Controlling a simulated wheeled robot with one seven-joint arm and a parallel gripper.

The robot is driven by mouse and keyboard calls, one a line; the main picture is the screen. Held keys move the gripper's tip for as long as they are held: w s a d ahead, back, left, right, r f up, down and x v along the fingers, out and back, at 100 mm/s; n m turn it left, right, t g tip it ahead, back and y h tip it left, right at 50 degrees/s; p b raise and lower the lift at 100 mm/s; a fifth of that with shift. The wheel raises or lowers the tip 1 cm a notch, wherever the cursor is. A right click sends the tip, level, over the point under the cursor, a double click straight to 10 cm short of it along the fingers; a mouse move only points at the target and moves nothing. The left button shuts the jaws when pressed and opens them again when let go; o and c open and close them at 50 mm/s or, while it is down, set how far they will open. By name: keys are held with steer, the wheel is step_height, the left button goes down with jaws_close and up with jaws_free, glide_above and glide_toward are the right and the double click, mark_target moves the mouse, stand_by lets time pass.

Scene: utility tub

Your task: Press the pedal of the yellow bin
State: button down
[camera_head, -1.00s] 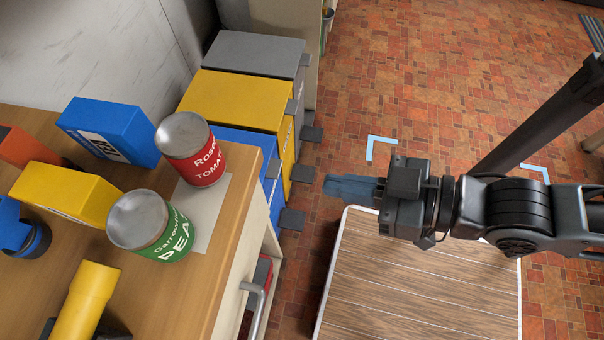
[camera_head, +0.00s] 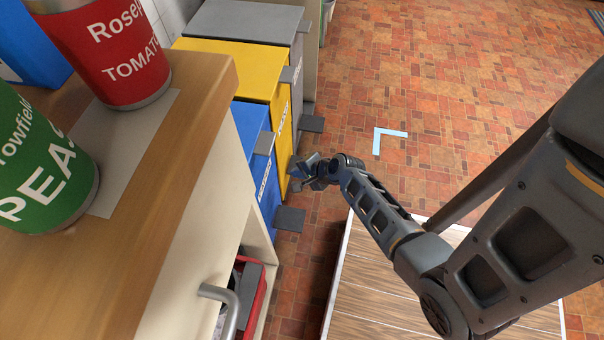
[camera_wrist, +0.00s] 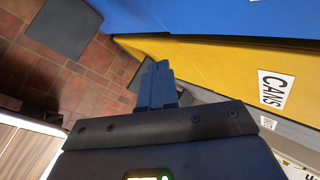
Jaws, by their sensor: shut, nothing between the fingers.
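The yellow bin (camera_head: 232,72) stands between a blue and a grey bin along the wall. In the wrist view its front (camera_wrist: 215,60) carries a CANS label (camera_wrist: 274,89). My gripper (camera_head: 302,168) is low down, just in front of the yellow bin's lower front. Its blue fingers (camera_wrist: 157,84) are shut and empty, pointing towards the foot of the yellow front. The yellow bin's pedal is mostly hidden behind my gripper in the head view. A grey edge shows beside the fingertips in the wrist view; I cannot tell whether they touch it.
The blue bin (camera_head: 252,122) is nearer, with its floor pedal (camera_head: 290,218). The grey bin (camera_head: 245,20) is farther, with its pedal (camera_head: 311,124). A wooden counter (camera_head: 190,130) with a tomato can (camera_head: 120,60) and a pea can (camera_head: 40,165) is at left. Brick floor lies right.

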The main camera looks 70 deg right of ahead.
steer(key=w+d+f+m+t+b, duration=0.1)
steer(key=d+f+m+b, duration=0.3)
steer(key=d, duration=0.8)
steer(key=shift+w+d+f+m+y, duration=0.35)
steer(key=shift+f+m, duration=0.35)
steer(key=shift+m, duration=0.3)
steer(key=shift+w+a+f, duration=0.1)
steer(key=shift+f, duration=0.05)
step_height(320, 180, down, 9)
steer(key=b, duration=0.8)
steer(key=shift+r, duration=0.2)
steer(key=shift+f+b, duration=0.35)
steer(key=shift+b, duration=0.05)
steer(key=shift+f+b, duration=0.8)
steer(key=shift+f, duration=0.2)
stand_by(1.0)
steer(key=shift+r, duration=0.1)
steer(key=shift+r+p, duration=1.3)
steer(key=shift+p, duration=0.1)
